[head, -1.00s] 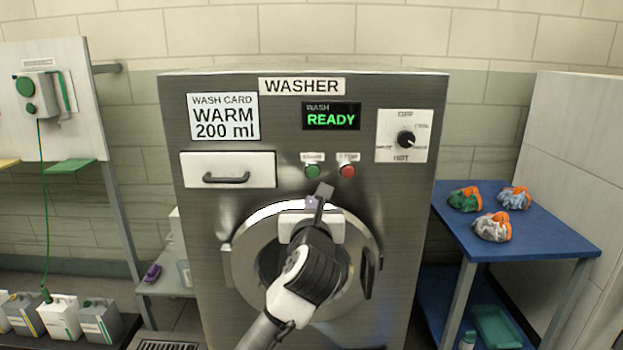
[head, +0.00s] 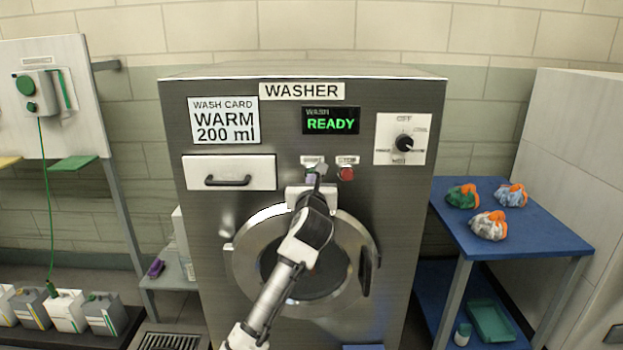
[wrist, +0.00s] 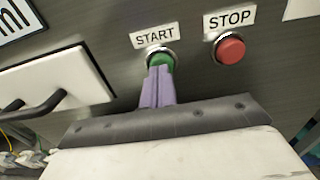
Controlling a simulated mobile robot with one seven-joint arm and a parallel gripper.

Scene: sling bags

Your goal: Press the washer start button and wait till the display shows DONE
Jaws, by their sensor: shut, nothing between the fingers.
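The washer (head: 205,245) is a grey metal machine with a round door. Its display (head: 331,120) reads WASH READY in green. The green start button (wrist: 160,60) sits under a START label, and the fingertips cover its lower part in the wrist view. The red stop button (wrist: 229,47) is to its right, and it also shows in the head view (head: 347,174). My gripper (wrist: 158,75) is shut and empty, its purple fingertips at the start button. I cannot tell whether they touch it. In the head view my gripper (head: 312,176) hides most of that button.
The closed detergent drawer (head: 228,174) is left of the buttons, and the dial (head: 404,143) is to the right. A blue table (head: 540,240) with several tied bags stands at the right. Several jugs (head: 68,312) stand at the lower left.

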